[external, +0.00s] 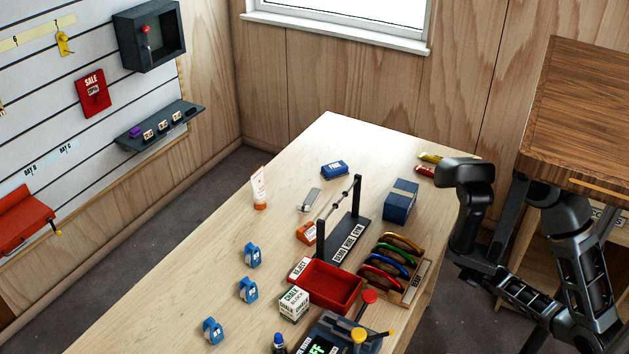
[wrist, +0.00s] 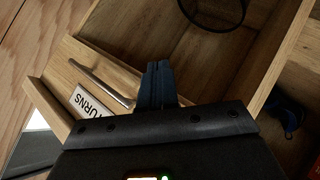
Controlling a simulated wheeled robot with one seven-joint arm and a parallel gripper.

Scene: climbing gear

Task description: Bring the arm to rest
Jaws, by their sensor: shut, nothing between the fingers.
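My gripper (wrist: 160,70) shows in the wrist view with its two dark fingers pressed together and nothing between them. It is above or in front of a wooden drawer (wrist: 120,62) with a metal bar handle (wrist: 101,82) and a white label (wrist: 92,102) reading "URNS", its start cut off or hidden. I cannot tell whether the fingers touch the wood. In the external view my dark arm (external: 530,298) is bent at the right, beside the pale table; I cannot make out the fingertips there.
A dark ring (wrist: 213,12) lies inside the wooden unit. The pale table (external: 200,255) carries a red tray (external: 333,288), a blue box (external: 400,201), a rack of colored carabiners (external: 397,272) and several blue items. A brown-topped bench (external: 580,110) stands close to my arm.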

